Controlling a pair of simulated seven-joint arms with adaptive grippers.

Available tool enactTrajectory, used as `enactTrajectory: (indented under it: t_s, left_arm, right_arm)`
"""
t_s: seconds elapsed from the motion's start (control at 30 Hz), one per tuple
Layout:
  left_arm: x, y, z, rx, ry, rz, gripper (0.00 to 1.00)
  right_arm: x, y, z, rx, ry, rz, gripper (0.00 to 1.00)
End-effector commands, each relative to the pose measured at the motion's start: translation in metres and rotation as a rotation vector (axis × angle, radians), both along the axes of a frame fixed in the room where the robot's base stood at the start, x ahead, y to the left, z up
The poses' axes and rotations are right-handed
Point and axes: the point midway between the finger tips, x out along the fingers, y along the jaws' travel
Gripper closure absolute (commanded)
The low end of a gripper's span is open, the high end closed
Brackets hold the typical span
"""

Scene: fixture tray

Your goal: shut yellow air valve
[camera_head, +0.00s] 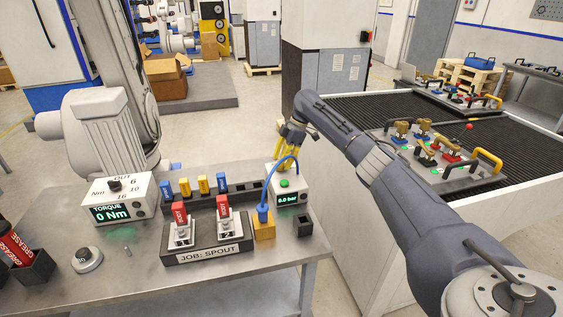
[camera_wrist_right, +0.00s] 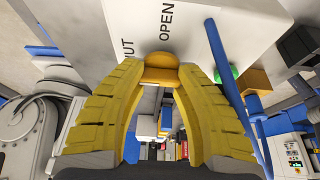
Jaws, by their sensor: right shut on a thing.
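The yellow air valve handle (camera_wrist_right: 160,72) shows in the right wrist view between my right fingertips, against a white box face printed OPEN and a partly hidden word ending in UT. My right gripper (camera_wrist_right: 160,82) has its yellow fingers on both sides of the handle and is shut on it. In the head view my right gripper (camera_head: 287,140) is at the top back of the white air box (camera_head: 289,200), where the handle is hard to make out. The box has a green button (camera_head: 284,183) and a display reading 0.0 bar. My left gripper is not in view.
A blue hose (camera_head: 268,183) arches from the box to a yellow block (camera_head: 263,226). A torque box (camera_head: 118,204) reads 0 Nm. The table's front strip is clear.

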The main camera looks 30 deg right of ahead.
Motion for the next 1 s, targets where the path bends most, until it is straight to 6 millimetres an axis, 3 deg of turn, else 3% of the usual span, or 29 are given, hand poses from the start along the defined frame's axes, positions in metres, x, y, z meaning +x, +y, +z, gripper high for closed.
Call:
enactTrajectory:
  t_s: [0.57,0.6,0.83,1.0]
  left_arm:
    - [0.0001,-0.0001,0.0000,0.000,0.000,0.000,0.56]
    - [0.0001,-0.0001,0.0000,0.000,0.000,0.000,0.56]
    - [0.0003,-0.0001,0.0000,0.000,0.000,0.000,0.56]
    - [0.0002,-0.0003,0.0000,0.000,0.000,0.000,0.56]
  right_arm:
    - [0.0023,0.0063,0.0030,0.010,-0.008,0.033,0.97]
    - [0.0023,0.0064,0.0029,0.010,-0.007,0.033,0.63]
    - [0.0011,0.0039,0.0014,0.006,-0.003,0.031,0.37]
    - [0.0006,0.0026,0.0006,0.004,-0.001,0.029,0.35]
